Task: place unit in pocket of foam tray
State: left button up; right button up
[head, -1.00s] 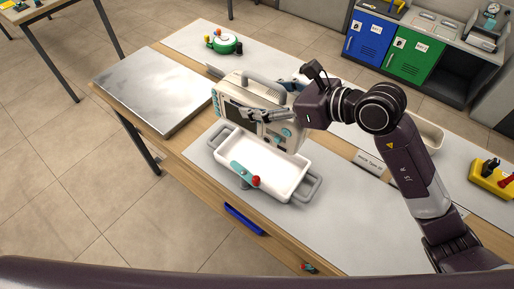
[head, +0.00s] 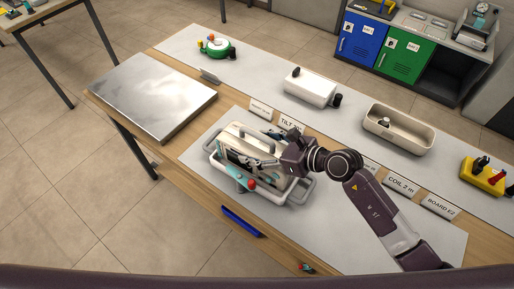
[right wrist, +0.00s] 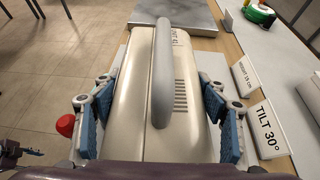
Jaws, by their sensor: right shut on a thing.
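The unit is a cream monitor (head: 238,136) with a grey top handle. My right gripper (right wrist: 158,125) is shut on it, with blue pads against both sides of the case, as the right wrist view shows. The unit is over and at least partly inside the white tray (head: 273,196), which has grey side handles and a teal lever with a red knob (head: 252,183) at its front. Whether the unit's base touches the tray floor is hidden. My left gripper is not in view.
Cards stand behind the tray, one reading TILT 30° (right wrist: 265,132). A metal plate (head: 150,92) lies at left. A white device (head: 312,87), a beige bin (head: 398,130), a green round device (head: 215,48) and a yellow device (head: 485,172) stand along the back. The front right mat is clear.

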aim_at(276, 154)
jog(key=shift+w+f, duration=0.15)
jog(key=shift+f, duration=0.25)
jog(key=shift+f, duration=0.15)
jog(key=o, duration=2.1)
jog(key=shift+f, duration=0.15)
jog(key=shift+s+d+r, duration=0.1)
jog(key=shift+s+r, duration=0.1)
jog(key=b+v, duration=0.2)
jog(key=v, duration=0.9)
jog(key=shift+s, duration=0.1)
jog(key=shift+s+d+r, duration=0.15)
jog(key=shift+d, duration=0.15)
